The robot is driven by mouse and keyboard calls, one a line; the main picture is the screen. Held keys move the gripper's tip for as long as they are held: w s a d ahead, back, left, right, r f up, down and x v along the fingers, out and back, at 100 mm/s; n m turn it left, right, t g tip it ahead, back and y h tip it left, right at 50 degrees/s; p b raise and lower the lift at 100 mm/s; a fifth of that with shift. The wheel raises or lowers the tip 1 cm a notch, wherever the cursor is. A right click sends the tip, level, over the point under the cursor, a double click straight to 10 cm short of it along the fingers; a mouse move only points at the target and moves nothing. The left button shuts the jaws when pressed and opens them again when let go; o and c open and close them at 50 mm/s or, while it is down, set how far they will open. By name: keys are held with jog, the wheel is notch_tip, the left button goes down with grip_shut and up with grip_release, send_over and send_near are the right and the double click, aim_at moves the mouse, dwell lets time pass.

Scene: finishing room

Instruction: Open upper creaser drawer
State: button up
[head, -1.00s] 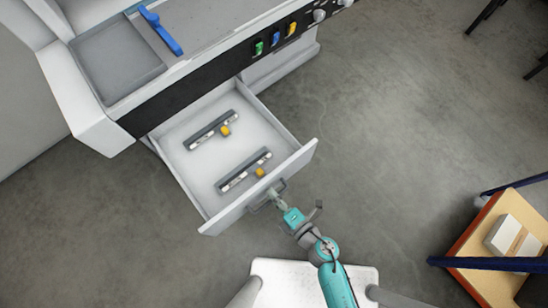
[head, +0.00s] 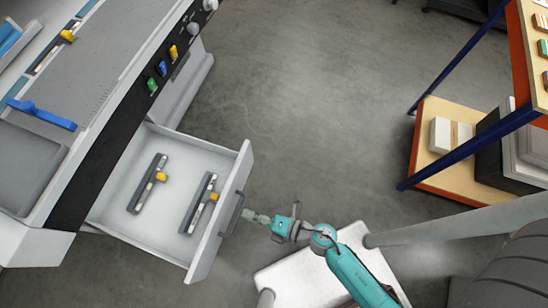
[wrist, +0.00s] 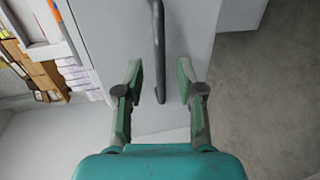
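The creaser (head: 110,110) stands at the left, with one drawer (head: 165,215) pulled well out below its black control strip. Whether this is the upper drawer cannot be told from above. The drawer holds two dark bars (head: 148,184) with yellow knobs. A dark bar handle (head: 232,213) is on the drawer front; the handle also shows in the wrist view (wrist: 158,45). My gripper (head: 250,216) is just outside the drawer front at the handle. In the wrist view its fingers (wrist: 160,82) are apart, with the handle's line between them and visible gaps on both sides.
A blue-posted shelf rack (head: 440,155) with boxes stands at the right. Grey floor (head: 310,100) is clear between it and the creaser. A blue lever (head: 42,115) lies on the creaser top.

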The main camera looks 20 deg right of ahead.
jog(key=v, duration=0.7)
dwell(0.6)
jog(key=shift+s+d, duration=0.1)
dwell(0.7)
